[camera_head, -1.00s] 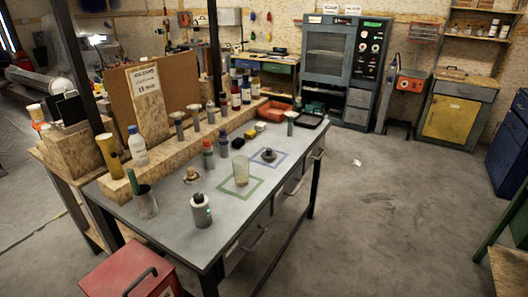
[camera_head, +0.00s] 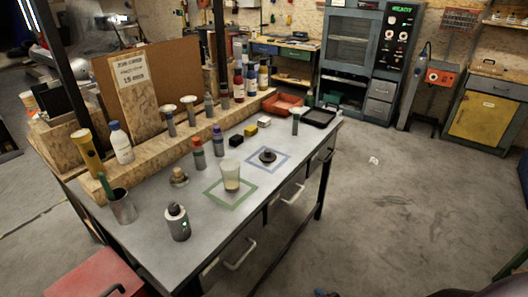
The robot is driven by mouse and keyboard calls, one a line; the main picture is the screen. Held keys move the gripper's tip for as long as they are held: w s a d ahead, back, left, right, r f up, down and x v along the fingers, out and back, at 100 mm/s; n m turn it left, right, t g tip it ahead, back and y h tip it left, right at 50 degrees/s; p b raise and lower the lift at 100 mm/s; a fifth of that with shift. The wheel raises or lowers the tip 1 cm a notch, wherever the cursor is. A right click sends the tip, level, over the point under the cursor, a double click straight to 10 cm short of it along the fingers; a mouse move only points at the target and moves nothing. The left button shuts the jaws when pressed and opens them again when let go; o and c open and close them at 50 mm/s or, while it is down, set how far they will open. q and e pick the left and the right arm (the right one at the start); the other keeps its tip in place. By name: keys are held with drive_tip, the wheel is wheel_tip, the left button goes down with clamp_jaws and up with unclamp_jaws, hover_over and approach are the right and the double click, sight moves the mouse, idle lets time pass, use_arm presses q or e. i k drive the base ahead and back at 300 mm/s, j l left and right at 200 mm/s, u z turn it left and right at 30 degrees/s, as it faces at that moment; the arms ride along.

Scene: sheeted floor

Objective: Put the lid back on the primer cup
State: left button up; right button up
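The primer cup (camera_head: 231,177) is a clear, open-topped cup with pale beige content. It stands upright inside the green taped square (camera_head: 216,204) on the grey workbench. A dark round lid with a raised knob (camera_head: 268,157) lies inside the blue taped square (camera_head: 285,161), to the right of and behind the cup, apart from it. Neither gripper shows in the view. Small dark shapes at the bottom edge are too cut off to identify.
A red box (camera_head: 95,280) stands at front left. Floor to the right is free.

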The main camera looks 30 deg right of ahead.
sight(230, 167)
drive_tip(key=i+l+u, duration=0.25)
drive_tip(key=l+u, duration=0.2)
drive_tip(key=l, duration=0.85)
drive_tip(key=l+u, duration=0.4)
drive_tip(key=l, duration=0.9)
drive_tip(key=l+u, duration=0.15)
drive_tip(key=l, duration=0.25)
drive_tip(key=k+l+u, duration=0.15)
drive_tip(key=l, duration=0.25)
drive_tip(key=k+l+u, duration=0.15)
drive_tip(key=l, duration=0.2)
drive_tip(key=l+u, duration=0.15)
drive_tip(key=l, duration=0.25)
drive_tip(key=k, duration=0.05)
